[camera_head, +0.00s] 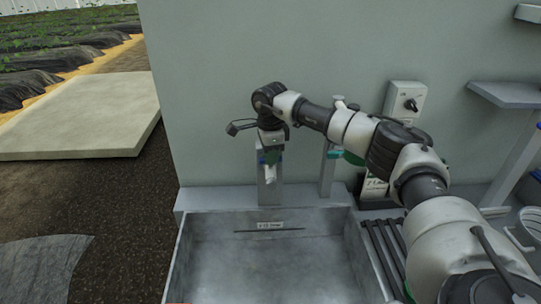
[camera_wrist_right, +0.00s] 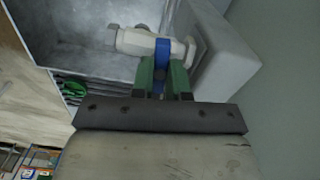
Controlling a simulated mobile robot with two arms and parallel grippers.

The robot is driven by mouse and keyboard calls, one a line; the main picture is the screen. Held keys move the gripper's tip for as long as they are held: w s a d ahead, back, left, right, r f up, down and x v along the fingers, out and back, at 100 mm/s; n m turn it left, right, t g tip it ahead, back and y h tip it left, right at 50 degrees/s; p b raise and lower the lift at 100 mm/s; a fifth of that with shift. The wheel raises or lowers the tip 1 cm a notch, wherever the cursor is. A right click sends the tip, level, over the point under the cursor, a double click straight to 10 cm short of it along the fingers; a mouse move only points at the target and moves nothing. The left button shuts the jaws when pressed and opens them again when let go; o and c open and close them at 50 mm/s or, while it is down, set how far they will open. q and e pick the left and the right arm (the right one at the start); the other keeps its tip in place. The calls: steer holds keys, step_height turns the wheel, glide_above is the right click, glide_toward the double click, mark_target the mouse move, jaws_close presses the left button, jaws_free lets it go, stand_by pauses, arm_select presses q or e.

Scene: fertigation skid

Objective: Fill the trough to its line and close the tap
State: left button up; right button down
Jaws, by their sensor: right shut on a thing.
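The grey metal trough (camera_head: 180,262) stands at the bottom of the head view. Its back wall carries a small white label (camera_head: 270,225) and a dark horizontal line (camera_head: 270,231). The pale tap (camera_head: 270,175) is mounted on a post above the back edge. In the wrist view, the tap body (camera_wrist_right: 135,42) lies sideways above the trough (camera_wrist_right: 90,30). My right gripper (camera_wrist_right: 162,72) is shut on the blue tap handle (camera_wrist_right: 162,50), between its green fingers. No water stream shows, and I cannot tell whether water is in the trough. My left gripper is out of view.
A grey wall (camera_head: 210,80) rises behind the trough. A switch box (camera_head: 405,99) is on the wall at right, with a grey shelf (camera_head: 508,94) beyond. Dark bars (camera_head: 385,250) lie right of the trough, partly behind my arm. Dark open ground is at left.

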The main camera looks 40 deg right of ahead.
steer(key=n, duration=0.5)
steer(key=shift+n+b, duration=0.3)
steer(key=shift+b, duration=0.1)
steer(key=n, duration=0.5)
steer(key=shift+r, duration=0.1)
steer(key=shift+n, duration=0.3)
steer(key=c, duration=1.1)
jaws_free()
steer(key=shift+b, duration=0.3)
step_height(320, 180, up, 11)
steer(key=shift+f+b, duration=0.1)
steer(key=shift+b, duration=1)
